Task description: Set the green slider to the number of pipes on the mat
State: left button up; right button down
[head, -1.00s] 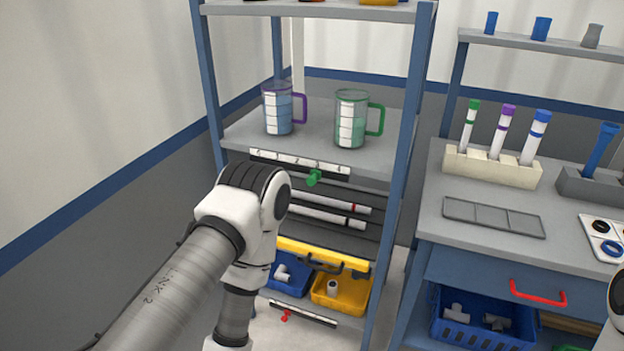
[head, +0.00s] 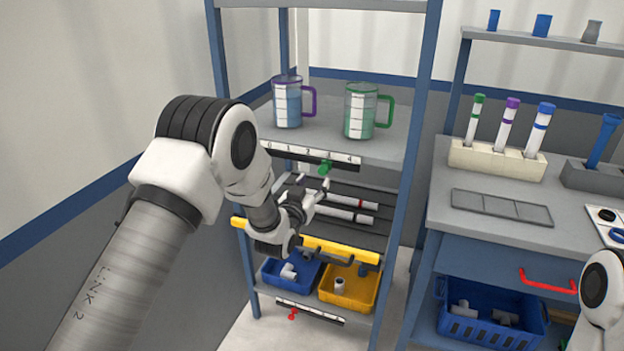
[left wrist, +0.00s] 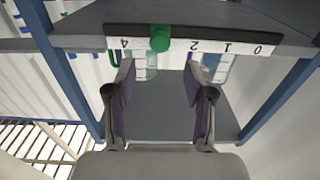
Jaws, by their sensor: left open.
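The green slider (head: 324,168) sits on a white number scale (head: 285,153) along the front edge of the mug shelf. In the left wrist view the slider (left wrist: 160,38) stands between the 2 and the 4, covering the 3. My left gripper (head: 314,188) is open and empty, just below and in front of the scale. In the left wrist view its fingers (left wrist: 160,72) are spread, pointing toward the slider without touching it. White pipes (head: 345,215) lie on the dark grooved mat (head: 375,238); two show, and my gripper hides part of the mat's left side. My right gripper is out of view.
Two measuring mugs (head: 361,110) stand above the scale. A yellow bar (head: 340,249) runs below the mat. A blue bin (head: 290,272) and a yellow bin (head: 350,288) stand lower, above a red slider (head: 293,314). Blue shelf posts (head: 408,150) flank the space.

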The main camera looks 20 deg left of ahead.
aim_at(321, 171)
pick_arm(q)
jog(key=w, duration=0.4)
jog(key=w+p, duration=0.1)
jog(key=w, duration=0.2)
jog(key=shift+w+d+f, duration=0.15)
jog(key=shift+w, duration=0.25)
jog(key=shift+c, duration=0.3)
grip_shut()
